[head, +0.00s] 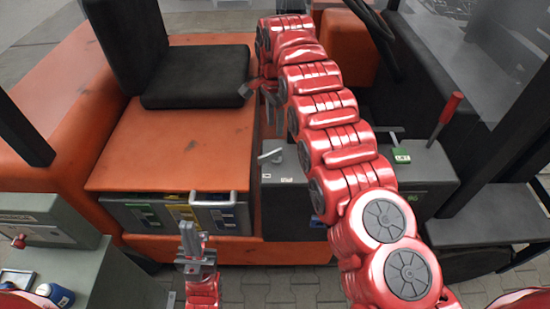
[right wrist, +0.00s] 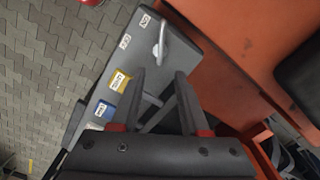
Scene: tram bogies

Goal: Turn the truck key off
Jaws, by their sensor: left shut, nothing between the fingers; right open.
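A silver key-like handle (head: 270,155) stands on top of the grey console (head: 285,205) beside the truck's orange seat base. It also shows in the right wrist view (right wrist: 162,42), just beyond the fingertips, with two small white labels beside it. Their print is hard to read. My right gripper (head: 257,92) is open and above the console, its arm crossing the middle of the head view. In the right wrist view its open fingers (right wrist: 159,75) point toward the handle, apart from it. My left gripper (head: 188,232) is shut and empty, low in front of the seat base.
The seat base (head: 160,145) carries a black seat (head: 195,77). Yellow (right wrist: 120,82) and blue (right wrist: 103,110) tags mark the console. A green tag (head: 401,155) and a red-handled lever (head: 446,115) stand at right. A steering wheel (head: 363,18) is at the top.

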